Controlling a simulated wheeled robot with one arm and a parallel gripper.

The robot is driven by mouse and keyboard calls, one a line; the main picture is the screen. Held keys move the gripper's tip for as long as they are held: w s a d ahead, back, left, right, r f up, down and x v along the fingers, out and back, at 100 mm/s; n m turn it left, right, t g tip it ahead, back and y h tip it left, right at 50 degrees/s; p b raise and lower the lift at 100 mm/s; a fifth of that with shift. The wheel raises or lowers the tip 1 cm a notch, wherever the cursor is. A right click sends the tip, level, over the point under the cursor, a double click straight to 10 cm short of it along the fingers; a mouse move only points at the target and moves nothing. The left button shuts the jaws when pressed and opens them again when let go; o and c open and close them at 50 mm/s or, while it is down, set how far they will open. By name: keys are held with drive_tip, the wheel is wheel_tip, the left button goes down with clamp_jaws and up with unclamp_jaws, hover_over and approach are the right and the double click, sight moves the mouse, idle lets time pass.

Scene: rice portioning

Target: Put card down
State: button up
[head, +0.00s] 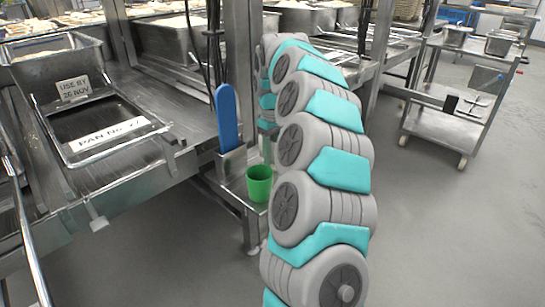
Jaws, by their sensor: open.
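A white card reading "USE BY 26 NOV" (73,89) leans upright at the back of a metal frame, below a steel pan (58,65). A long white card reading "PAN No." and a number (115,134) lies slanted along the front of the dark recessed tray (85,118). My gripper (267,148) is low behind my own arm, near the blue paddle and green cup, well right of both cards. It is open. Its fingertips are largely hidden by the arm, and no card shows in it.
A blue paddle (227,118) stands in a steel holder (231,162) beside a green cup (259,183). A steel post (243,60) rises behind them. Pans of rice (170,35) line the back. A trolley (455,95) stands right, with clear floor before it.

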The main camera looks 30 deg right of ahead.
clamp_jaws()
drive_tip(key=shift+r, duration=0.15)
idle(0.7)
